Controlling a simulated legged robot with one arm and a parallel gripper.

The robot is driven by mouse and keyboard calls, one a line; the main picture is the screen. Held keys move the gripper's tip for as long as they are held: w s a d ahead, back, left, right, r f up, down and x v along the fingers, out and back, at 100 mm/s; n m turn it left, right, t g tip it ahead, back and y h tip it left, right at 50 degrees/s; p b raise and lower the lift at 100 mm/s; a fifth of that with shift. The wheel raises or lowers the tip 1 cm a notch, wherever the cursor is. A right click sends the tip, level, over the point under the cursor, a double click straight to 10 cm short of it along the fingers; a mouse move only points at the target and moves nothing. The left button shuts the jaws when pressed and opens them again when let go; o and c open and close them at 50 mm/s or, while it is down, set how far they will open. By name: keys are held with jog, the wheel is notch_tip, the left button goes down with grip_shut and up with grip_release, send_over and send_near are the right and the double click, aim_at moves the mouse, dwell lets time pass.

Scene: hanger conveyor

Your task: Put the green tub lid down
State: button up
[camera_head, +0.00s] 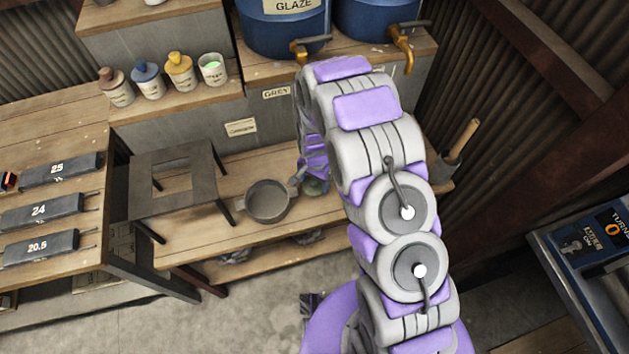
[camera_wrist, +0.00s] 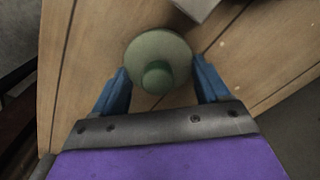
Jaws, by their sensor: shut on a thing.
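The green tub lid (camera_wrist: 172,48) is round with a raised knob (camera_wrist: 157,78) in the wrist view. My gripper (camera_wrist: 160,67) has its two blue fingers on either side of the lid, shut on it. Wooden boards show below the lid; I cannot tell whether it touches them. In the head view the lid (camera_head: 314,187) is a small green patch over the lower wooden shelf (camera_head: 200,245), mostly hidden by my arm.
A grey round pan (camera_head: 267,200) and a dark square-topped stand (camera_head: 175,185) are left of my gripper. Small jars (camera_head: 180,73) line a step above, and blue barrels (camera_head: 285,30) with brass taps stand behind. A wooden-handled tool (camera_head: 464,138) is at right.

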jog(key=shift+r, duration=0.1)
jog(key=o, duration=1)
